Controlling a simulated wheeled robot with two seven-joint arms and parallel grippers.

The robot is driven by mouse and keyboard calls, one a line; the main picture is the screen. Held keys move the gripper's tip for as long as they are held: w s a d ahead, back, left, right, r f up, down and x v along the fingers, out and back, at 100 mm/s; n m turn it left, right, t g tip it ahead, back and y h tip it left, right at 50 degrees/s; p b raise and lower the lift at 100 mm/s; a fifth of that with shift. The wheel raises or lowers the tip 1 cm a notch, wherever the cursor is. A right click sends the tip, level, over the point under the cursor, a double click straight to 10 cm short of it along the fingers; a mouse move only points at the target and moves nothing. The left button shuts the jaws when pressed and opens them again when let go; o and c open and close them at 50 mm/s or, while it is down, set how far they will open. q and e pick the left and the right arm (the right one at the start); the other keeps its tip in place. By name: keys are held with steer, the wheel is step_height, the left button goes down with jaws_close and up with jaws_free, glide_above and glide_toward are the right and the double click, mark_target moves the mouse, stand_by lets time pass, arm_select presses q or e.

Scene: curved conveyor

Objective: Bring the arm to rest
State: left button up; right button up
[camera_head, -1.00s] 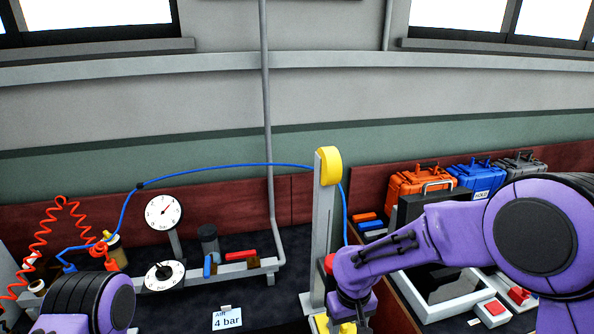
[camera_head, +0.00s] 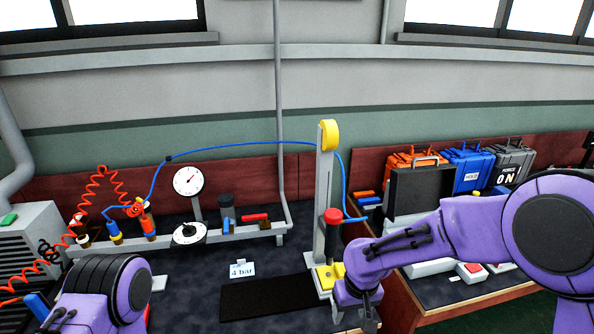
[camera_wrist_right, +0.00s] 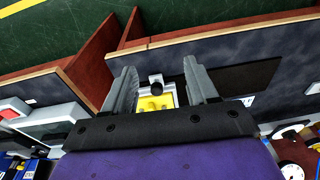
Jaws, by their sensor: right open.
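My right arm (camera_head: 420,245) reaches in from the right, bent down at the wrist. My right gripper (camera_head: 365,318) is low in front of the bench, near the foot of the grey press stand. In the right wrist view the two grey fingers (camera_wrist_right: 162,82) are apart with nothing held between them. The stand's yellow base (camera_wrist_right: 157,103) shows beyond the gap, with a dark round knob above it. My left arm (camera_head: 110,290) shows at the lower left, folded; its gripper is out of the picture.
The press stand (camera_head: 326,190) has a red knob (camera_head: 333,216) and yellow top. A black mat (camera_head: 265,298) and "4 bar" card (camera_head: 241,270) lie left of it. Gauges (camera_head: 188,180) stand further left. Cases (camera_head: 468,170) stand on the right bench. Dark bench top is free around the mat.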

steer(key=s+d+f+m+t+b, duration=0.1)
steer(key=s+d+f+m+t, duration=0.2)
steer(key=f, duration=0.4)
steer(key=s+d+f+m+t+b, duration=0.1)
steer(key=d+f+m+t, duration=0.25)
steer(key=f, duration=0.35)
arm_select(q)
steer(key=f+b, duration=0.1)
steer(key=f, duration=0.1)
steer(key=f+b, duration=0.1)
steer(key=f, duration=0.1)
steer(key=shift+w+a+f+b, duration=0.1)
steer(key=shift+w+f+b, duration=0.1)
steer(key=shift+f+b, duration=0.15)
arm_select(e)
steer(key=s+d+f+g+h, duration=0.1)
steer(key=s+d+f, duration=0.2)
steer(key=s, duration=0.4)
steer(key=s+d+f+m+g+h, duration=0.1)
steer(key=s+d+f+g, duration=0.1)
steer(key=s, duration=0.6)
steer(key=s+d+f+m+g+h, duration=0.1)
steer(key=s+d+f+h, duration=0.1)
steer(key=s+d+f, duration=0.3)
steer(key=s+d, duration=0.1)
steer(key=s, duration=0.2)
